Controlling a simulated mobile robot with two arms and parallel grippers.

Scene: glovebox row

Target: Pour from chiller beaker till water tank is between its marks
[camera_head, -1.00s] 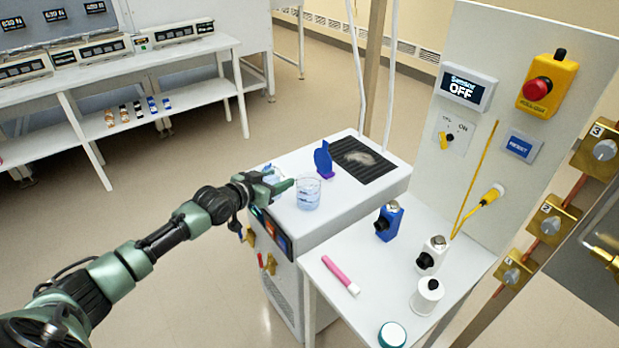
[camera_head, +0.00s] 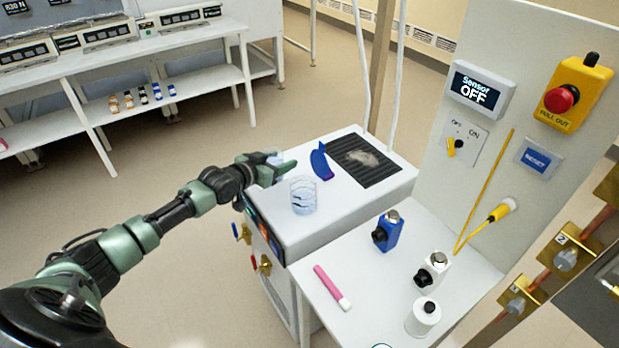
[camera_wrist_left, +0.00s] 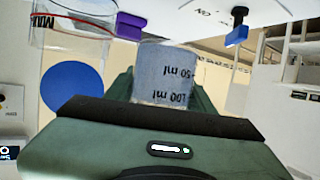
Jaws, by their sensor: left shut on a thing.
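My left gripper (camera_head: 276,168) is shut on a clear beaker, just left of and above the water tank. In the left wrist view the beaker (camera_wrist_left: 166,76) shows 50 ml and 100 ml marks and bluish contents between the fingers. I cannot tell its exact tilt or level. The water tank (camera_head: 303,196) is a clear cylinder on the white chiller (camera_head: 340,215). In the left wrist view the tank (camera_wrist_left: 72,60) shows a red line and partly cut-off lettering, beside the beaker. Its water level is unclear. My right gripper is out of view.
A dark vent grille (camera_head: 364,160) lies behind the lid. The side table (camera_head: 400,275) holds a pink marker (camera_head: 332,287), a blue bottle (camera_head: 388,231) and white containers. A panel (camera_head: 510,130) with a red stop button rises at the right.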

